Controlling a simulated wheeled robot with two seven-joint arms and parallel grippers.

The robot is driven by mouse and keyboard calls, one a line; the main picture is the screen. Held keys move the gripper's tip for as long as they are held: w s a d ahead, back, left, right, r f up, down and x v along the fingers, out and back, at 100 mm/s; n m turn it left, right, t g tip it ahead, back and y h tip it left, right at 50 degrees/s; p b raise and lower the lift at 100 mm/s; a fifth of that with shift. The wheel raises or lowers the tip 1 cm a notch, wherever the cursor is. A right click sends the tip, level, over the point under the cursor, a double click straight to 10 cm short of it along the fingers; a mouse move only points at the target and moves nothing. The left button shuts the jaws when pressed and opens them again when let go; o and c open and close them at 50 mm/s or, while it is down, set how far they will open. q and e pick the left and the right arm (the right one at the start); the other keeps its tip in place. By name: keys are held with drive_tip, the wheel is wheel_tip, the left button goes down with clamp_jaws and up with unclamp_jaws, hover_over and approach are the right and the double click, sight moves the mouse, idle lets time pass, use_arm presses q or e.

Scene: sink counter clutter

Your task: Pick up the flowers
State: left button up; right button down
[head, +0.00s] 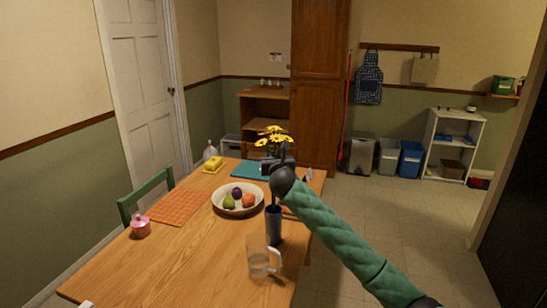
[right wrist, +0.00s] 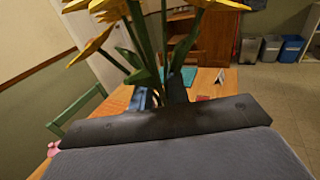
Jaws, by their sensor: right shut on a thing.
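The yellow flowers (head: 273,136) show just above my right gripper (head: 279,165), over the far part of the wooden table. In the right wrist view the yellow petals (right wrist: 95,42) and green stems (right wrist: 150,45) rise close beyond the dark gripper body. My right gripper is shut on the flowers' stems; its fingertips are mostly hidden. A dark blue vase (head: 273,226) stands upright on the table below my right wrist. A thin dark piece rises at its mouth; I cannot tell whether it is the stems.
On the wooden table (head: 185,255) are a fruit bowl (head: 226,210), a glass mug (head: 260,263), a pink jar (head: 140,226), an orange mat (head: 181,206), a teal mat (head: 248,170) and a yellow item (head: 213,164). A green chair (head: 146,196) stands left.

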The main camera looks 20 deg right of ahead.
drive_tip(key=shift+r+p, duration=2.4)
drive_tip(key=shift+r, duration=0.25)
drive_tip(key=shift+f, duration=0.1)
